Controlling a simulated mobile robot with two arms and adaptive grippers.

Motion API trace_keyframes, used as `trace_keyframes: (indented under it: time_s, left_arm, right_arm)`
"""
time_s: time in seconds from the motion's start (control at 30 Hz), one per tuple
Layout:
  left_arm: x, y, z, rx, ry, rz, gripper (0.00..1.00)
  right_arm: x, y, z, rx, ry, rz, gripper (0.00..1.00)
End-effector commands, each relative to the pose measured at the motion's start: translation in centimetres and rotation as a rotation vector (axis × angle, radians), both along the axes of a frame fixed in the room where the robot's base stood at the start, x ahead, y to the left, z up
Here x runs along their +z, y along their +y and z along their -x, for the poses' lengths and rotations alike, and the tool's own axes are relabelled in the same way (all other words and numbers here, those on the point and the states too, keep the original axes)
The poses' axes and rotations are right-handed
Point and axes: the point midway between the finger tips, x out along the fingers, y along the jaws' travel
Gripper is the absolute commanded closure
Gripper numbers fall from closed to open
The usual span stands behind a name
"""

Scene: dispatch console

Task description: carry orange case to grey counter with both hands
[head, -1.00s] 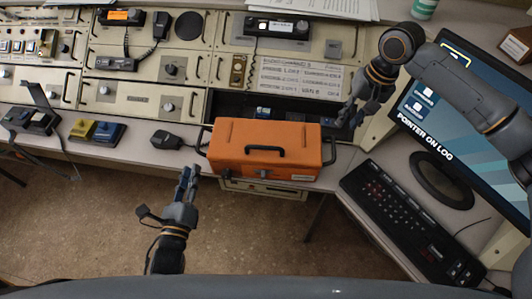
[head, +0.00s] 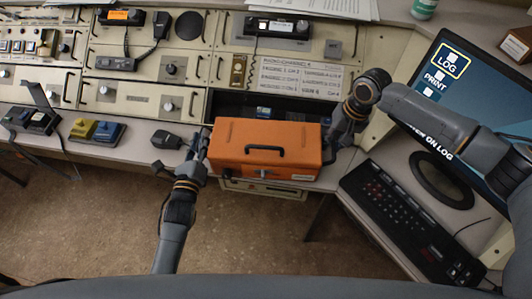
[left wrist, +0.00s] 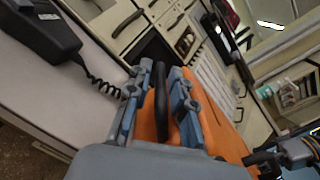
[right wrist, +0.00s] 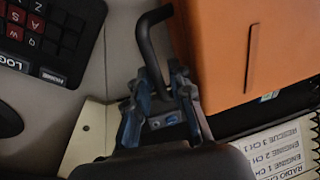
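My left gripper (head: 203,142) is at the case's left end. In the left wrist view its fingers stand apart on both sides of the left handle (left wrist: 161,100). My right gripper (head: 332,148) is at the right end. In the right wrist view its spread fingers (right wrist: 162,98) have the right handle (right wrist: 149,45) between them. Neither gripper visibly clamps its handle.
A keyboard (head: 405,222) and a monitor (head: 450,105) stand to the right. A hand microphone (head: 166,139) lies just left of my left gripper. Radio panels (head: 140,105) rise behind. Bare counter (head: 105,153) shows at the left, and open floor (head: 100,220) in front.

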Motion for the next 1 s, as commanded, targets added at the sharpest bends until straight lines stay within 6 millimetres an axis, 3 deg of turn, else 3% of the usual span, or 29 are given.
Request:
trace_keyframes:
  time_s: [0.03, 0.13, 0.17, 0.73, 1.0]
  left_arm:
    - [0.0, 0.0, 0.0, 0.0, 0.0, 0.0, 0.78]
    - [0.0, 0.0, 0.0, 0.0, 0.0, 0.0, 0.98]
    - [0.0, 0.0, 0.0, 0.0, 0.0, 0.0, 1.0]
    - [0.4, 0.0, 0.0, -0.001, -0.007, -0.004, 1.0]
    - [2.0, 0.1, 0.0, -0.001, -0.007, -0.005, 1.0]
  right_arm:
    - [0.0, 0.0, 0.0, 0.0, 0.0, 0.0, 0.78]
    - [0.0, 0.0, 0.0, 0.0, 0.0, 0.0, 0.99]
    - [0.0, 0.0, 0.0, 0.0, 0.0, 0.0, 1.0]
    - [0.5, -0.1, -0.2, -0.003, -0.003, 0.0, 1.0]
    - [2.1, -0.2, -0.2, -0.004, -0.004, 0.001, 1.0]
